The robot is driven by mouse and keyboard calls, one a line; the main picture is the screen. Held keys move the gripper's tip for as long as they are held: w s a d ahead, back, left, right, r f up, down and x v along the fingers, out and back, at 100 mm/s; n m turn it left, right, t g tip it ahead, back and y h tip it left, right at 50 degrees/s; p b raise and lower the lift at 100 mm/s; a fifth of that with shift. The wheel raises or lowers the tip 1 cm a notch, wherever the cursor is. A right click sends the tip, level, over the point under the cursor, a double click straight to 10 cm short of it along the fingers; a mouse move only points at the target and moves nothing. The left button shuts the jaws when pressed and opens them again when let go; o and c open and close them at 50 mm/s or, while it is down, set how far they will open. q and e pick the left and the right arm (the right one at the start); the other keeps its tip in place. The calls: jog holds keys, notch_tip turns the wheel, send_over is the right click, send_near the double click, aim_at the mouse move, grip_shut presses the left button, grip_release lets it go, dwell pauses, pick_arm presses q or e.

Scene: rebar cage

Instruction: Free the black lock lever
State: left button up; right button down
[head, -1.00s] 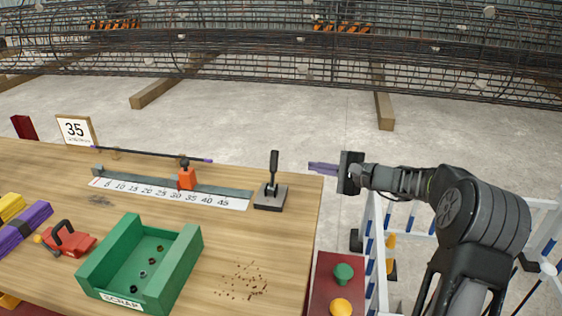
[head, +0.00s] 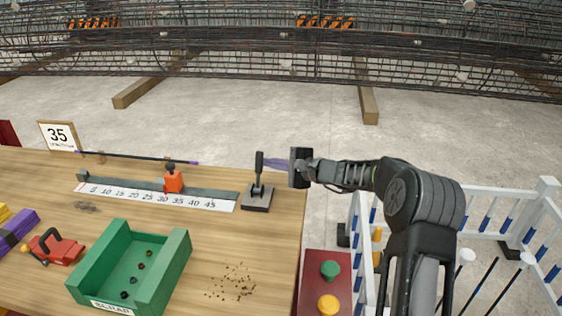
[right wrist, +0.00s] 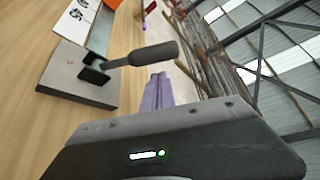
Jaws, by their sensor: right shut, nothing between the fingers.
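The black lock lever (head: 259,171) stands nearly upright on its square grey base plate (head: 256,204), at the right end of the measuring rail on the wooden table. My right gripper (head: 268,164) has purple fingers, which are shut and empty. The fingertips are right beside the lever's upper part in the head view. In the right wrist view the lever (right wrist: 150,54) reaches across just ahead of the purple fingers (right wrist: 157,92); I cannot tell whether they touch. My left gripper is not in view.
An orange stop (head: 173,182) sits on the rail with the number scale (head: 150,194). A green scrap tray (head: 178,262) and a red clamp (head: 57,248) lie nearer. A red button box (head: 313,268) stands by the table's right edge. A white fence (head: 500,195) is at right.

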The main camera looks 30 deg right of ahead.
jog(key=shift+s+a+r, duration=0.25)
jog(key=shift+s+a, duration=0.1)
jog(key=shift+a, duration=0.2)
